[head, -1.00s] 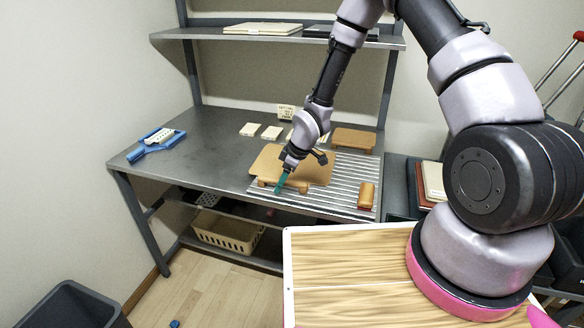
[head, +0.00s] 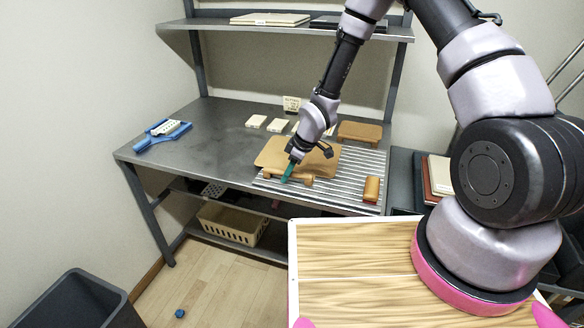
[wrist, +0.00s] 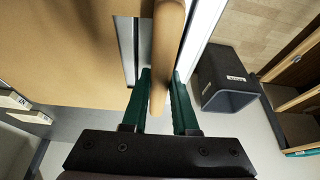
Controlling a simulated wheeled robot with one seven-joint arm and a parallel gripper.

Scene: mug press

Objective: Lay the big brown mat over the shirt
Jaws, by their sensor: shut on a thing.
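The big brown mat (head: 272,154) lies over the left part of a striped metal surface (head: 345,178) on the steel table, with a rounded brown bar (head: 304,181) along its front edge. My gripper (head: 287,178) points down at that front edge, its teal fingers shut on the bar. In the wrist view the fingers (wrist: 158,88) sit on either side of the bar (wrist: 166,40), and the flat tan mat (wrist: 70,40) fills the upper left. I cannot make out a shirt; whatever lies under the mat is hidden.
A small brown block (head: 371,189) lies on the stripes at the right, and a brown raised board (head: 360,132) stands behind. Several pale cards (head: 256,121) line the back. A blue tray (head: 162,135) is at the left; the table's middle left is clear. A dark bin (head: 80,302) stands on the floor.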

